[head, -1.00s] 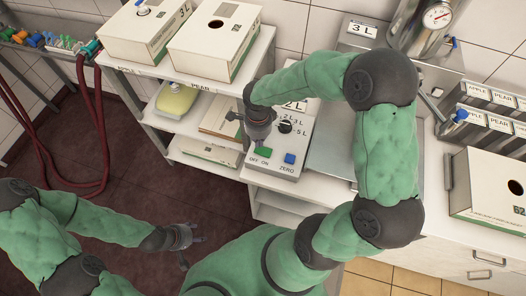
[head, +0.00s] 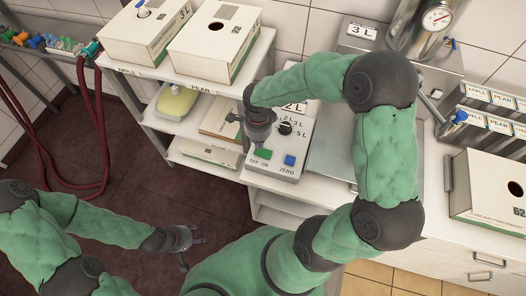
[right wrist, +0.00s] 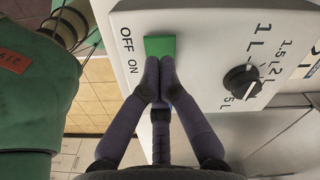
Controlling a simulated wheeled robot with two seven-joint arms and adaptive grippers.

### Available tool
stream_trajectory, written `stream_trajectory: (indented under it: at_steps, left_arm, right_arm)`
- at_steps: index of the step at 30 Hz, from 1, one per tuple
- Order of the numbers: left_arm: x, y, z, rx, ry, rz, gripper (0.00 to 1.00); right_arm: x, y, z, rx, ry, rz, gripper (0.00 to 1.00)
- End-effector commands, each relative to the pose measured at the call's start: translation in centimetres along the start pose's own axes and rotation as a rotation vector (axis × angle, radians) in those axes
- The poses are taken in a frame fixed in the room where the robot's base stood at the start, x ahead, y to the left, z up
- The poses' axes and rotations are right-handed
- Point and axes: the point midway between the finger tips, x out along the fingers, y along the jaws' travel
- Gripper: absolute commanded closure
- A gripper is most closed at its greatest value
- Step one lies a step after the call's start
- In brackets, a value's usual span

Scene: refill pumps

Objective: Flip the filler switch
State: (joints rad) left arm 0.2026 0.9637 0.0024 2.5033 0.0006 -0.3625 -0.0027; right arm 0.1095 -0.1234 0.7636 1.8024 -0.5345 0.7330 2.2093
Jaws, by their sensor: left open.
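The filler switch is a green rocker (head: 263,154) on the sloped front of the white filler box (head: 305,138), beside the OFF and ON marks. In the right wrist view the green rocker (right wrist: 160,45) lies just beyond my fingertips. My right gripper (head: 260,145) hangs over the box, with its fingers pointing at the switch. In the right wrist view its fingertips (right wrist: 159,72) are together and empty, at the switch's lower edge; I cannot tell whether they touch. My left gripper (head: 190,245) is open and empty, low on the left over the dark floor.
The box also has a blue ZERO button (head: 290,160) and a black volume knob (head: 285,127), also in the right wrist view (right wrist: 241,82). Cartons (head: 215,40) stand on the shelf at left. A metal filler with a gauge (head: 437,17) stands at right.

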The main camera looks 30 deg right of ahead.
Motion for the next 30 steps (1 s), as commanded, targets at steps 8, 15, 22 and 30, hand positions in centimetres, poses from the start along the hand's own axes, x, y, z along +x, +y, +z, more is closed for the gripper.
stream_trajectory:
  at_steps: [8,15,22,30]
  left_arm:
    - [0.02,-0.01,0.00,0.000,0.000,0.000,0.43]
    - [0.28,-0.10,-0.01,0.000,0.000,0.000,0.43]
    - [0.56,-0.20,-0.02,0.000,0.000,0.000,0.43]
    - [0.88,-0.31,-0.03,0.000,0.000,0.000,0.43]
  right_arm:
    - [0.02,0.00,0.00,0.000,0.000,0.000,1.00]
    - [0.30,0.00,0.00,0.000,0.000,0.000,1.00]
    - [0.59,-0.01,0.00,0.000,0.000,0.000,1.00]
    - [0.94,-0.01,0.00,0.000,0.000,0.000,1.00]
